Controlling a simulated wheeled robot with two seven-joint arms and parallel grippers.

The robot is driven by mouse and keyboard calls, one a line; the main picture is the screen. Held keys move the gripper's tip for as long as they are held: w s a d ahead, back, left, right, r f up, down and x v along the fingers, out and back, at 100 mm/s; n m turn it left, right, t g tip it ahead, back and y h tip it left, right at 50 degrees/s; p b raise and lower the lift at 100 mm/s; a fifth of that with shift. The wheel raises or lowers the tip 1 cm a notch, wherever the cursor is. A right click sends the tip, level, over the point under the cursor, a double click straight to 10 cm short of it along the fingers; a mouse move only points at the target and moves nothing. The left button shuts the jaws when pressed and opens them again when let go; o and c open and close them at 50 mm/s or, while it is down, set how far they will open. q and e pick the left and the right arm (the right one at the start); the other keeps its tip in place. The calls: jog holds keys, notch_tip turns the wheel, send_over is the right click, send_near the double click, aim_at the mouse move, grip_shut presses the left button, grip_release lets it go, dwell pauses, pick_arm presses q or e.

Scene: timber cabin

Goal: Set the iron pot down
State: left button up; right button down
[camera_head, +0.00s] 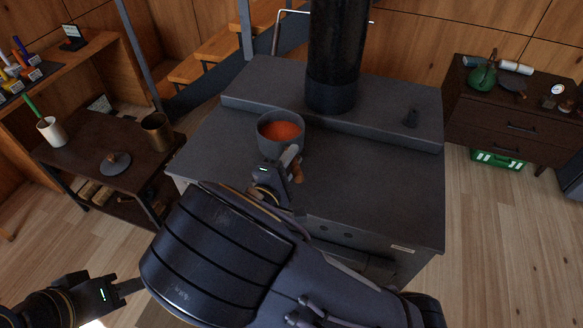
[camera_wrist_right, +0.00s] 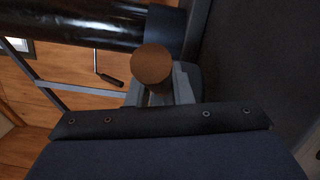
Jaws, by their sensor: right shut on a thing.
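The iron pot (camera_head: 262,134), dark grey with orange-red contents, is upright over the flat top of the dark stove (camera_head: 375,185), near its raised back step. I cannot tell whether its base touches the stove. My right gripper (camera_head: 292,166) is at the pot's near side, shut on its wooden handle. In the right wrist view the handle's round brown end (camera_wrist_right: 151,63) shows between the fingers (camera_wrist_right: 160,92); I cannot make out the pot's bowl there. My left gripper (camera_head: 128,288) is low at the left, away from the stove; its jaw opening is unclear.
A black stovepipe (camera_head: 335,50) rises behind the pot. A side table (camera_head: 80,160) with cups is at the left, a drawer cabinet (camera_head: 510,112) at the right. The stove top right of the pot is clear.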

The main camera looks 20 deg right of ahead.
jog(key=shift+f, duration=1.45)
jog(key=shift+f+b, duration=0.1)
jog(key=shift+b, duration=0.25)
jog(key=c, duration=1.3)
grip_release()
jog(key=shift+s+a, duration=0.15)
jog(key=shift+a, duration=0.05)
jog(key=v, duration=1.1)
jog(key=shift+s+a+b, duration=0.15)
jog(key=shift+s+b, duration=0.05)
jog(key=shift+b, duration=0.1)
